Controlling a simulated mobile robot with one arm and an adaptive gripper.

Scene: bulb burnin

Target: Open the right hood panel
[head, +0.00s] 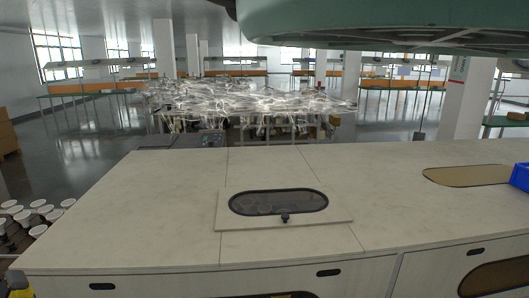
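A pale panel (232,224) with a dark oval window (278,203) lies in the middle of a large pale cabinet top (130,215). A small black knob (285,218) is at the window's near edge. The panel looks flat and slightly raised from the surface around it. Another oval (468,176), tan inside, is in the top at the far right. I cannot tell which of these is the right hood panel. My gripper is not in view.
The cabinet's front has dark slots (329,272) and an oval window (495,278). A blue bin (520,176) stands at the right edge. White-topped items (35,212) are at the left. A large green shape (400,15) overhangs the upper right. Tables stand behind.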

